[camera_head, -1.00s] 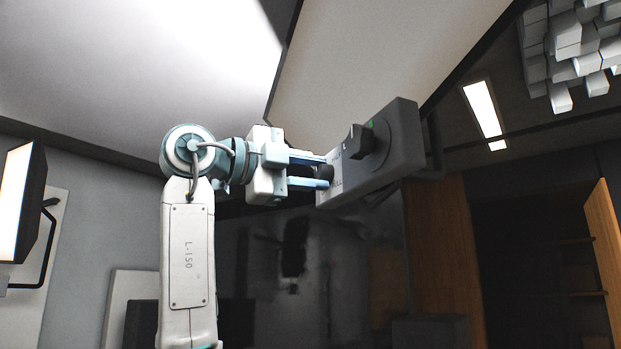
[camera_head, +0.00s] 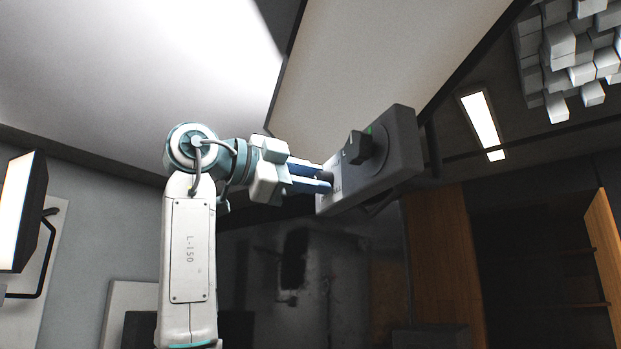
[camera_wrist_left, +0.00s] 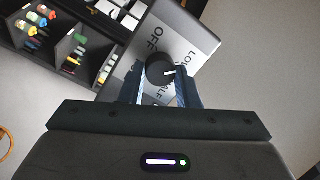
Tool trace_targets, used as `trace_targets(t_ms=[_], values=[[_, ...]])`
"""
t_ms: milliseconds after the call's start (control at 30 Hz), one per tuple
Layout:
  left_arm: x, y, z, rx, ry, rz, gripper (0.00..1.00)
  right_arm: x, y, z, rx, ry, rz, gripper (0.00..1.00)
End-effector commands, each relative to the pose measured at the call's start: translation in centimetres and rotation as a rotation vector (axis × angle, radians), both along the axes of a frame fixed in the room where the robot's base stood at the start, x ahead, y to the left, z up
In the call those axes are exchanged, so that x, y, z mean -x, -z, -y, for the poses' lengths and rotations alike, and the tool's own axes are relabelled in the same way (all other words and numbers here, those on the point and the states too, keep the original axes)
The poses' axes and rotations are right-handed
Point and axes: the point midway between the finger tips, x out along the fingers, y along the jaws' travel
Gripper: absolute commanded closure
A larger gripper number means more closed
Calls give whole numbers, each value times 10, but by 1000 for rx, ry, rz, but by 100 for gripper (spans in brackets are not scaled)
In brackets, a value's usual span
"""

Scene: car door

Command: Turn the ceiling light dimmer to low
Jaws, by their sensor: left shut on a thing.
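The grey dimmer panel (camera_head: 392,160) hangs tilted below the ceiling in the head view. It also shows in the left wrist view (camera_wrist_left: 198,52), with a white label (camera_wrist_left: 142,42) reading OFF, LOW and a partly covered HALF. The round dark dimmer knob (camera_wrist_left: 158,70) has a white mark at its right side, toward the right finger. My left gripper (camera_head: 326,180) is shut on this knob at the panel's left end, one finger on each side. The fingers hide the knob in the head view. My right gripper is not in view.
A larger dark knob (camera_head: 357,147) with a green light beside it stands out from the same panel. A lit lamp (camera_head: 22,210) is at far left. Shelves with small coloured items (camera_wrist_left: 40,35) show in the wrist view. Open space lies below the panel.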

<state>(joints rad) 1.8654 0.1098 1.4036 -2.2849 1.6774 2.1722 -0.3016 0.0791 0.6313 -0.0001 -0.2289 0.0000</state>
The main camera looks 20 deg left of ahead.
Motion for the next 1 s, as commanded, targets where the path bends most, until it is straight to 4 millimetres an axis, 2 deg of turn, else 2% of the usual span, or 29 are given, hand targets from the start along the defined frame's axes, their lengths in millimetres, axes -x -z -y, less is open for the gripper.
trace_targets(t_ms=[200,233,333,667,767,1000], values=[[-1,2,1,-4,2,-4,94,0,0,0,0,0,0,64],[-1,2,1,-4,2,-4,67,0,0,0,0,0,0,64],[-1,2,1,-3,1,-3,49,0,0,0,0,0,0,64],[2,1,-2,-1,0,1,49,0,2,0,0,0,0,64],[10,2,-10,-1,-2,2,49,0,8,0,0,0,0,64],[45,4,-43,-1,-3,2,49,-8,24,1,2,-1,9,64]])
